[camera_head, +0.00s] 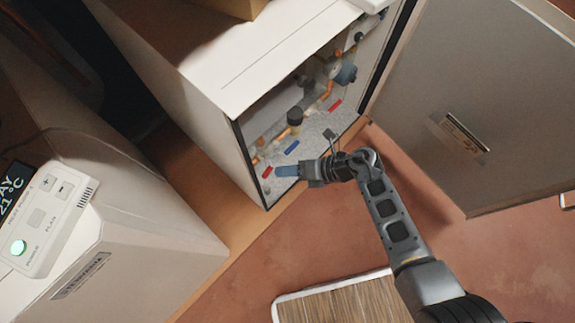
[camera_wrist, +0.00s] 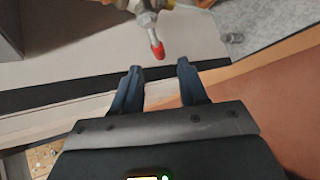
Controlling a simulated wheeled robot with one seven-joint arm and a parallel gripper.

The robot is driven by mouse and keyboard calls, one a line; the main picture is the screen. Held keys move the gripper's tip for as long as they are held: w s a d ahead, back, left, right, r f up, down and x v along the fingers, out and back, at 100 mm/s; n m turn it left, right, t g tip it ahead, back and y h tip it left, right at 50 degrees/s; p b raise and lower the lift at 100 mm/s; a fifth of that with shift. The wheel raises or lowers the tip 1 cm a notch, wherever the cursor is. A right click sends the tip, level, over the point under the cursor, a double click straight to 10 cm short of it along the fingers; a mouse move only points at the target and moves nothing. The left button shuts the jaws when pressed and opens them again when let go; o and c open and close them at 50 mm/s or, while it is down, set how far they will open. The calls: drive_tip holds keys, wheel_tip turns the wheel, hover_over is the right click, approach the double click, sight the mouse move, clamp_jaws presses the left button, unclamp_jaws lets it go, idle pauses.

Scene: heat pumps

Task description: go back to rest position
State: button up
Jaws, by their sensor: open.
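My gripper (camera_head: 288,171) is at the lower front edge of the open white cabinet (camera_head: 168,88), with my arm reaching in from the lower right. In the wrist view my gripper (camera_wrist: 158,72) shows two dark blue fingers spread apart, with nothing between them. A red-handled valve (camera_wrist: 157,48) is just beyond the fingertips, apart from them. In the head view, pipes and valves with red and blue handles (camera_head: 292,147) show inside the cabinet.
The cabinet's door (camera_head: 480,90) stands wide open on the right. A second white unit (camera_head: 140,250) with a control panel (camera_head: 45,215) is at the left. A wood-topped board (camera_head: 335,303) lies at the bottom. The reddish floor (camera_head: 500,260) is clear at the right.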

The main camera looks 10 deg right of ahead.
idle(0.3)
drive_tip(key=s+r+m+t, duration=0.9)
drive_tip(key=s+r+m, duration=0.2)
drive_tip(key=r+m, duration=0.15)
drive_tip(key=s+d+r+m+t+h, duration=0.1)
drive_tip(key=s+d+r+m+h, duration=0.3)
drive_tip(key=s+d+r+m, duration=0.25)
drive_tip(key=s+d+r+m+h, duration=0.3)
drive_tip(key=s+r+m, duration=0.2)
drive_tip(key=r+m, duration=0.35)
drive_tip(key=s+d+r+m+t+h, duration=0.1)
drive_tip(key=s+d+r+m+h, duration=0.35)
drive_tip(key=r+m, duration=0.3)
wheel_tip(320, 180, up, 14)
drive_tip(key=m+p, duration=0.1)
drive_tip(key=p, duration=1.3)
drive_tip(key=shift+s+d+y, duration=0.3)
drive_tip(key=shift+s+y, duration=0.15)
drive_tip(key=shift+f, duration=0.15)
idle(1.6)
